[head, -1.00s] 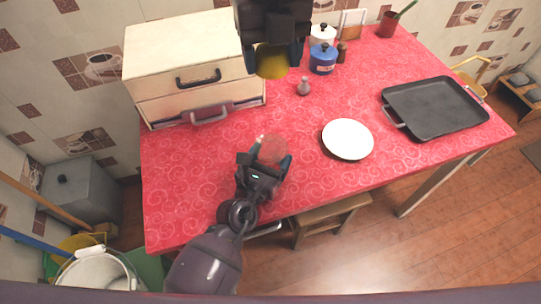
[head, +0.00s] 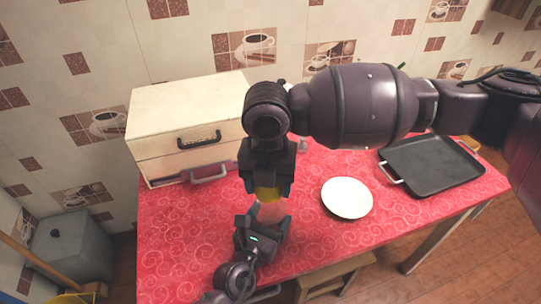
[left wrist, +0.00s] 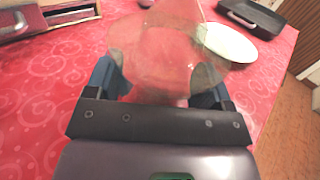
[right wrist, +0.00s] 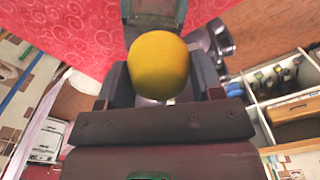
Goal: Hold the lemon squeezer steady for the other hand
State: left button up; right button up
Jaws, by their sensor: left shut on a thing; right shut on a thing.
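The lemon squeezer (head: 273,210) is a clear, faintly pinkish piece, seen through to the red cloth. My left gripper (head: 264,224) is shut on it low over the red counter. It fills the space between the fingers in the left wrist view (left wrist: 168,55). My right gripper (head: 267,186) points down just above it, shut on a yellow lemon piece (head: 267,193). The lemon also shows large between the fingers in the right wrist view (right wrist: 158,65). Whether the lemon touches the squeezer I cannot tell.
A white plate (head: 347,198) lies right of the grippers, and a black tray (head: 430,165) lies farther right. A cream drawer box (head: 185,125) stands at the back left. The counter's left part is clear.

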aim_at(270, 217)
jog(key=m, duration=0.1)
jog(key=w+m, duration=0.1)
jog(key=shift+w+f+m, duration=0.2)
jog(key=shift+w+m, duration=0.05)
jog(key=shift+m, duration=0.15)
jog(key=shift+w+m, duration=0.1)
jog(key=shift+m, duration=0.7)
jog(key=shift+f, duration=0.15)
jog(key=shift+f, duration=0.85)
jog(key=shift+f, duration=0.15)
jog(key=shift+f, duration=0.2)
jog(key=shift+f, duration=1.15)
jog(key=shift+r, duration=1)
